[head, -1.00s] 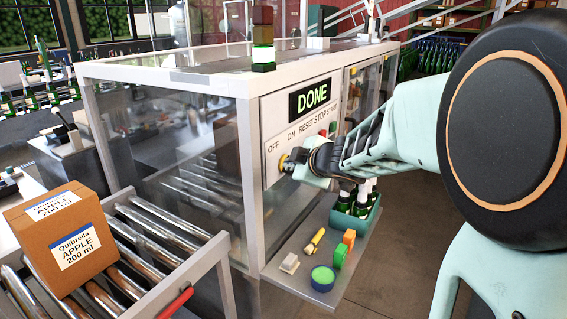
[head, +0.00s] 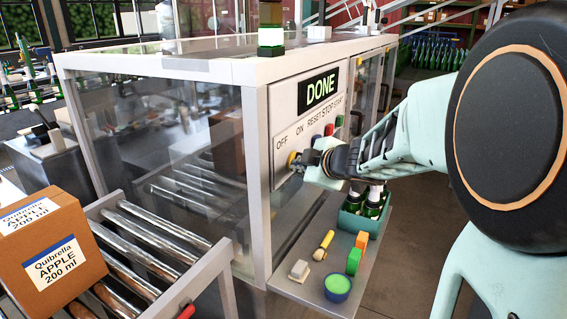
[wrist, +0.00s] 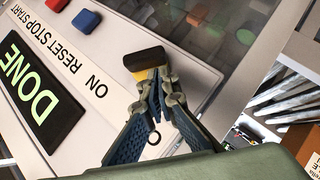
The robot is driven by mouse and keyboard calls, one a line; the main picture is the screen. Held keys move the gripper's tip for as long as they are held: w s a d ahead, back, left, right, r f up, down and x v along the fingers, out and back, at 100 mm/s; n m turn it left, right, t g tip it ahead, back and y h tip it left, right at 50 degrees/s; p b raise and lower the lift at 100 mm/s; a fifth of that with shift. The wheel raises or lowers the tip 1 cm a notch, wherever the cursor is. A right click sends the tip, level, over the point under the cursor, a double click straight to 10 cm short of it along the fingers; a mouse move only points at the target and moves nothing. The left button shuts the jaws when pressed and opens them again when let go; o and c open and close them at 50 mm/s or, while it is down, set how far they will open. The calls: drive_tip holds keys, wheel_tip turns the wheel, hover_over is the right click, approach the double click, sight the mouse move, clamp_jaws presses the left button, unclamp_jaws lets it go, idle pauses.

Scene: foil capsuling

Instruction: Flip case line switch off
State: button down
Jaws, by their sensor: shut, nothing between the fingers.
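The case line switch is a rotary knob with a yellow body (head: 293,159) on the white control panel, below and between the OFF and ON labels. In the wrist view its black handle (wrist: 145,58) sits over the yellow part, just beyond my fingertips. My gripper (head: 309,158) is shut and empty, with its tips right at the switch. I cannot tell if they touch it. In the wrist view my gripper (wrist: 158,82) points at the knob and covers most of the OFF label. The panel display (head: 318,90) reads DONE in green.
Red (head: 328,130) and green (head: 339,121) buttons sit to the right on the panel. Below it, a shelf (head: 300,291) holds a green-topped tub, colored blocks and a bottle crate (head: 352,222). A carton (head: 48,250) rests on the roller conveyor at left.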

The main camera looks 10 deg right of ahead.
drive_tip(key=shift+w+d+f, duration=0.2)
drive_tip(key=shift+d+f, duration=0.05)
drive_tip(key=shift+f, duration=0.05)
drive_tip(key=shift+f+b, duration=0.2)
drive_tip(key=shift+b, duration=0.65)
drive_tip(key=shift+b, duration=0.3)
drive_tip(key=shift+t+b, duration=0.3)
drive_tip(key=shift+b, duration=0.05)
